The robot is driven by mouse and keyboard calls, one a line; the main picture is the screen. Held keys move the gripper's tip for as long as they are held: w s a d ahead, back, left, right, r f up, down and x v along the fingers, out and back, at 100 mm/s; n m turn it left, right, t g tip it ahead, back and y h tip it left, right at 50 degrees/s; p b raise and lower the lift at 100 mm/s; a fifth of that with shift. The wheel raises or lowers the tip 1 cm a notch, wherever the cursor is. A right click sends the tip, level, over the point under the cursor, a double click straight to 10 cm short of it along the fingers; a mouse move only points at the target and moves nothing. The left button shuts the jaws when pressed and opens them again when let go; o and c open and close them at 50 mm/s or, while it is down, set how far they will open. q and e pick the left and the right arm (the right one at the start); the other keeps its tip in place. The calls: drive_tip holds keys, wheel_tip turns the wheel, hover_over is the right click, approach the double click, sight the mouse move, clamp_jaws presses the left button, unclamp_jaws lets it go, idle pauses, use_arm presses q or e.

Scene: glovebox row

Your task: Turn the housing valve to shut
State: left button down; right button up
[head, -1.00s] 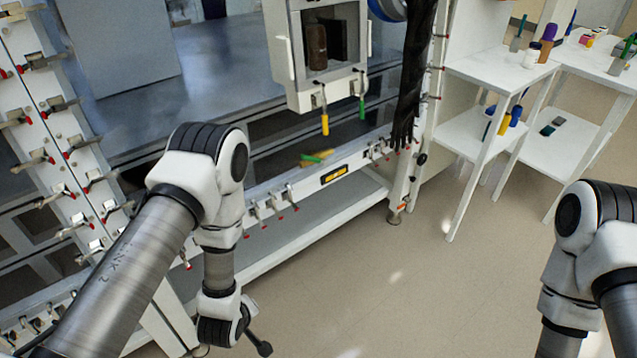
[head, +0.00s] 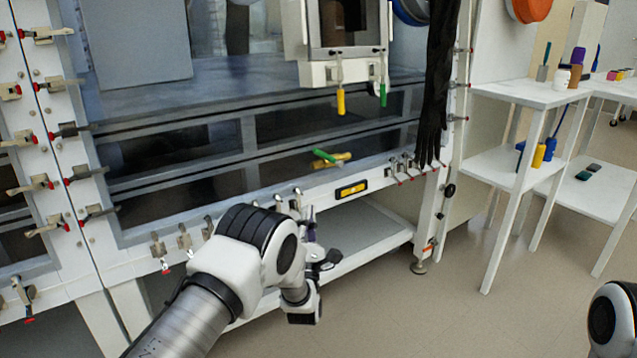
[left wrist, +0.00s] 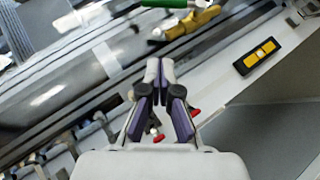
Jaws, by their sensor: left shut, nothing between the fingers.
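A yellow lever (head: 340,102) and a green lever (head: 383,94) hang under the windowed box (head: 345,70). I cannot tell which is called the housing valve. My left gripper (left wrist: 160,66) is shut and empty, below and apart from the yellow body. My right gripper is out of view.
Toggle clamps (head: 185,238) line the frame. A dark glove (head: 437,85) hangs right of the box. White shelves (head: 520,95) stand at the right; the floor before them is clear.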

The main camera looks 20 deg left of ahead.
sight(328, 158)
use_arm(q)
drive_tip(key=d+r+b+x, duration=0.1)
drive_tip(key=d+b+x, duration=0.1)
drive_tip(key=x, duration=0.9)
drive_tip(key=shift+r+b, duration=0.25)
drive_tip(key=shift+b, duration=0.55)
drive_tip(key=shift+s+r, duration=0.1)
drive_tip(key=shift+r+m+h+p, duration=0.2)
drive_tip(key=shift+m+h+p, duration=0.4)
drive_tip(key=shift+h+p, duration=0.1)
